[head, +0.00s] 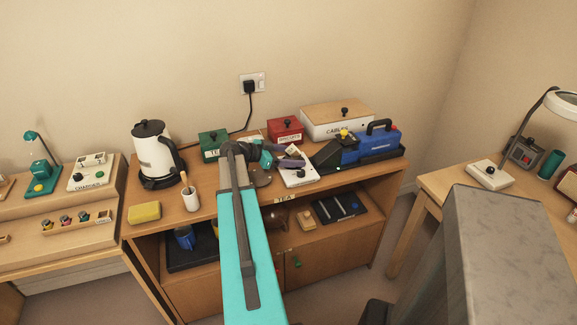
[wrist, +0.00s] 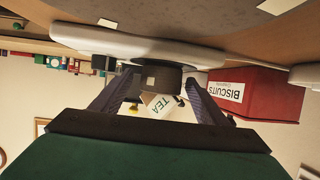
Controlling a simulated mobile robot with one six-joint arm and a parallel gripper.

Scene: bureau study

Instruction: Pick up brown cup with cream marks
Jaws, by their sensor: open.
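A dark grey-brown round body (wrist: 168,78) with a small pale square mark sits against a white slab between my fingers in the wrist view. It may be the brown cup, but I cannot tell for sure. My gripper (wrist: 158,95) is open, one finger on either side of this body, with no visible grip. In the head view my gripper (head: 282,162) is over the cabinet top, beside a white piece (head: 299,178); my arm hides part of this area. A brown rounded thing (head: 275,222) shows partly on the lower shelf; its kind is unclear.
A red BISCUITS box (head: 286,130), a white CABLES box (head: 337,121) and a green box (head: 213,144) stand behind. A blue toolbox (head: 372,146) is at right, a kettle (head: 155,155) at left. A white holder (head: 190,198) and yellow sponge (head: 144,212) are near the front edge.

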